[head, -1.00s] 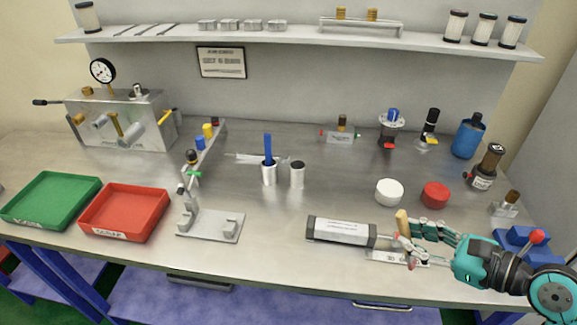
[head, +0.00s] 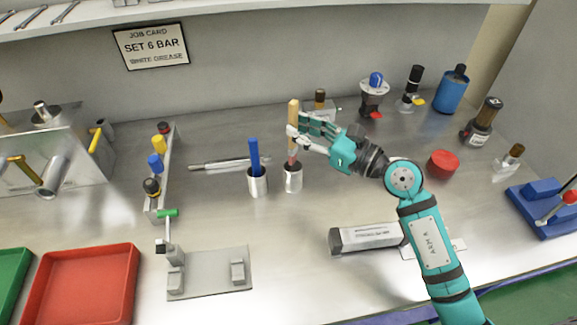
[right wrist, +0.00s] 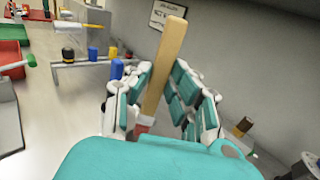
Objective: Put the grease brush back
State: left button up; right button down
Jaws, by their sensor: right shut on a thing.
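My right gripper (head: 297,137) is shut on the grease brush, whose upright wooden handle (head: 293,114) rises above the fingers. Below the fingers, the reddish lower part of the brush meets the dark mouth of a small metal cup (head: 293,181). I cannot tell how deep the bristles are inside. The right wrist view also shows the handle (right wrist: 164,65) between the fingers (right wrist: 167,100), slightly tilted there. A matching cup (head: 258,183) stands just to the left, with a blue-handled tool (head: 254,155) standing in it. My left gripper is not in view.
A grey metal stand (head: 210,275) and a red tray (head: 82,285) are at the left. A red lid (head: 444,163) is to the right. Several pneumatic parts stand along the back.

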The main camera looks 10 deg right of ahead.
aim_at(295, 154)
notch_tip(295, 154, down, 3)
jog(key=shift+s+f, duration=0.1)
jog(key=shift+f, duration=0.45)
notch_tip(295, 154, down, 3)
jog(key=shift+f+b, duration=0.15)
jog(key=shift+b, duration=0.25)
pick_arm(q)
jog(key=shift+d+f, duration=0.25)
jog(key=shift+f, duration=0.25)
pick_arm(e)
jog(key=shift+f, duration=0.3)
jog(key=shift+f, duration=0.15)
jog(key=c, duration=1.2)
grip_release()
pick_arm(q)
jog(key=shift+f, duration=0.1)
